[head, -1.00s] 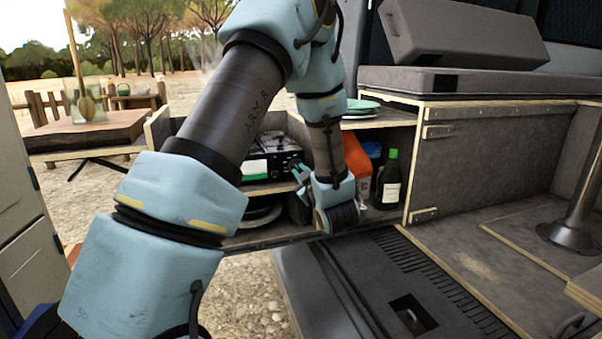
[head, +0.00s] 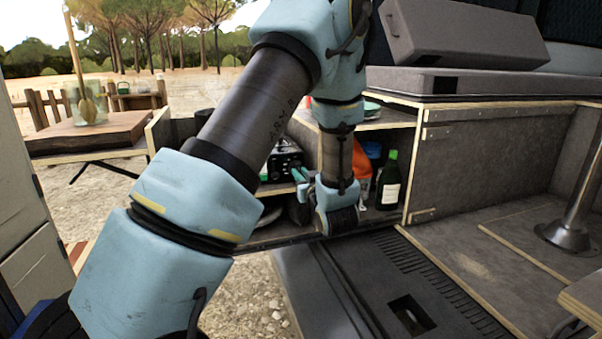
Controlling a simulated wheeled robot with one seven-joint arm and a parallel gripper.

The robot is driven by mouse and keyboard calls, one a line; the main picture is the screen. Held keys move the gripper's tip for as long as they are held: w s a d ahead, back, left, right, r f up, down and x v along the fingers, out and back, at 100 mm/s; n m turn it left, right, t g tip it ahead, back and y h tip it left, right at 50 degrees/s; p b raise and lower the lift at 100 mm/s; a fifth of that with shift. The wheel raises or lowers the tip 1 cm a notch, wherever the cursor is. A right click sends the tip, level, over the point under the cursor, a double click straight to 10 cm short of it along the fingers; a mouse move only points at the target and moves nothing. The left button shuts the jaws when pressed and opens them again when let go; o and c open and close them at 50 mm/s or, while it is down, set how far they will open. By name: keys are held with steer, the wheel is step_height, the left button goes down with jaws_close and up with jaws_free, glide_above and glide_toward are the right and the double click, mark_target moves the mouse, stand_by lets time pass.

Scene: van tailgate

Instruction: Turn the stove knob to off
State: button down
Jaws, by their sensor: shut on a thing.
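The black camp stove (head: 283,160) sits on the shelf of the van's tailgate kitchen, partly hidden behind my arm. Small round knobs show on its front panel. My gripper (head: 297,176), with teal fingers, is at the lower right of this panel and shut on the stove knob. The fingers and wrist cover that knob, so its angle cannot be read.
A green bottle (head: 390,180) and an orange container (head: 361,172) stand on the shelf just right of my wrist. A wooden partition (head: 470,165) bounds the shelf on the right. A glass jar with utensils (head: 87,106) stands on the board at left.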

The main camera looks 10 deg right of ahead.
steer(key=shift+m, duration=0.3)
steer(key=shift+f, duration=0.1)
steer(key=c, duration=0.9)
jaws_free()
steer(key=shift+o, duration=0.2)
steer(key=shift+s, duration=0.1)
steer(key=s+d+b, duration=0.1)
steer(key=s, duration=0.9)
steer(key=shift+s+d, duration=0.2)
steer(key=shift+s, duration=0.1)
